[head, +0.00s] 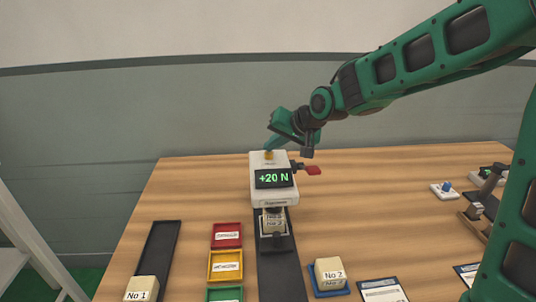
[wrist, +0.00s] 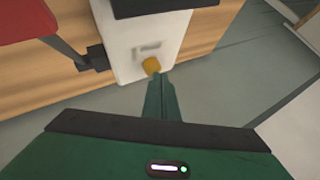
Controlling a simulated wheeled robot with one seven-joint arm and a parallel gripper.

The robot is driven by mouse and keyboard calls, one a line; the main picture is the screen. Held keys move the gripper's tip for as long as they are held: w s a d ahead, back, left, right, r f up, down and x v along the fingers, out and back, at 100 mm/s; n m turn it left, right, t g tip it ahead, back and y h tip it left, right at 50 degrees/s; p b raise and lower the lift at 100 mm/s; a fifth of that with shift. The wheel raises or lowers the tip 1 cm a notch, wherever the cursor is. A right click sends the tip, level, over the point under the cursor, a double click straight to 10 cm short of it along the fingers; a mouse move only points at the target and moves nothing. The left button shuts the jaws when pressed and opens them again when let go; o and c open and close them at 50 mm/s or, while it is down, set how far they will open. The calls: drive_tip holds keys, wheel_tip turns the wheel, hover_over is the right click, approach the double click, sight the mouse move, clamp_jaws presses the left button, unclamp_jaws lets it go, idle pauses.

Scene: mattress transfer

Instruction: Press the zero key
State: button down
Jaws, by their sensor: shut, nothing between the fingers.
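The white tester (head: 259,190) stands at the back of the wooden table, and its display (head: 273,178) reads "+20 N". A small yellow key (head: 269,156) sits on its top near the back; it also shows in the wrist view (wrist: 152,66). I take it as the zero key, though no label on it is readable. My gripper (head: 268,148) is shut and empty, tilted down from the right, with its tips at the yellow key. In the wrist view the shut fingertips (wrist: 157,78) are right at the key's edge; I cannot tell whether they touch it.
A red-handled lever (head: 312,170) sticks out on the tester's right side. A block (head: 273,222) stands under the tester. Block No 1 (head: 142,289), block No 2 (head: 329,273) and red (head: 227,235), yellow (head: 225,266) and green (head: 224,294) trays lie in front.

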sight(272, 154)
drive_tip(key=shift+f, duration=0.7)
idle(0.7)
drive_tip(key=shift+r, duration=1.3)
drive_tip(key=shift+r, duration=2.5)
